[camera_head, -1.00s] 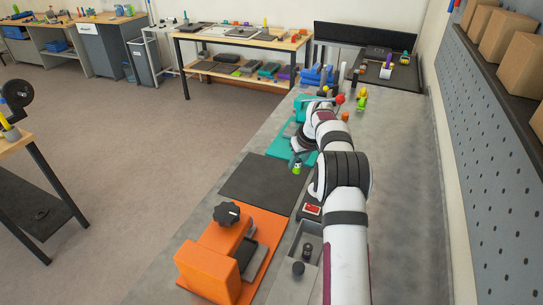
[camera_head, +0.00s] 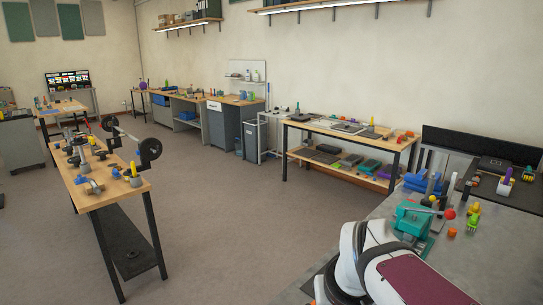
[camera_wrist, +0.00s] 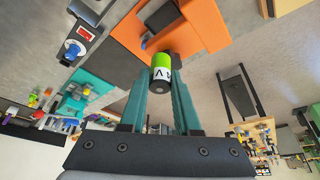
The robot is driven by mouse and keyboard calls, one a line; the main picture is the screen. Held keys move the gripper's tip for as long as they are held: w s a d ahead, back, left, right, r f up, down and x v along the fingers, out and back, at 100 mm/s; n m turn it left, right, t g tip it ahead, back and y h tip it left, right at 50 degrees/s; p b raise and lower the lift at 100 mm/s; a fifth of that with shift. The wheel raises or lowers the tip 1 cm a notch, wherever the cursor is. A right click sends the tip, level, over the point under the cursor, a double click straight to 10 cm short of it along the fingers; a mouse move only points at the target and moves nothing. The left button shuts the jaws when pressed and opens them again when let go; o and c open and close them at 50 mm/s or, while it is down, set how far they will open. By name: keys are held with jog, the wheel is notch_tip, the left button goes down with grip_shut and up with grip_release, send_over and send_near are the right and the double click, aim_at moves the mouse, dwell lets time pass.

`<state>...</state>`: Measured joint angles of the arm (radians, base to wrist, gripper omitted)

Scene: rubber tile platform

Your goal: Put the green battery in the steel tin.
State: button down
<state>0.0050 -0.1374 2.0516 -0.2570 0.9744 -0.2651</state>
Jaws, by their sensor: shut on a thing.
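The green battery (camera_wrist: 162,68) has a bright green wrap, a white label with dark lettering and a dark end. In the wrist view my gripper (camera_wrist: 161,88) is shut on it, with one teal finger on each side, holding it up in the air. In the head view my white arm is at the lower right, and its gripper and the battery are out of sight. I cannot pick out the steel tin in either current view.
An orange machine (camera_wrist: 180,25) is behind the battery in the wrist view. A teal machine (camera_head: 412,217) stands on the grey worktop (camera_head: 490,265), near a red ball (camera_head: 450,214) and a green-yellow figure (camera_head: 473,217). A wooden bench (camera_head: 110,190) stands across open floor.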

jog(key=shift+s+a, duration=0.1)
jog(key=shift+s, duration=0.15)
jog(key=w+d+f+m+g+h, duration=0.15)
jog(key=d+f+m, duration=0.25)
jog(key=d+f, duration=0.5)
jog(key=w+d+f+m+t+h, duration=0.1)
jog(key=w+d+f+m+h, duration=0.15)
jog(key=d+f+m, duration=0.55)
jog(key=d+f+n, duration=0.1)
jog(key=f, duration=0.1)
jog(key=d+f+n, duration=0.1)
jog(key=f, duration=0.2)
jog(key=d+f+n, duration=0.1)
jog(key=f, duration=0.2)
jog(key=shift+w+f+g+y, duration=0.1)
jog(key=shift+w+g+y, duration=0.25)
jog(key=shift+y, duration=0.05)
jog(key=shift+f, duration=0.4)
jog(key=shift+f, duration=0.3)
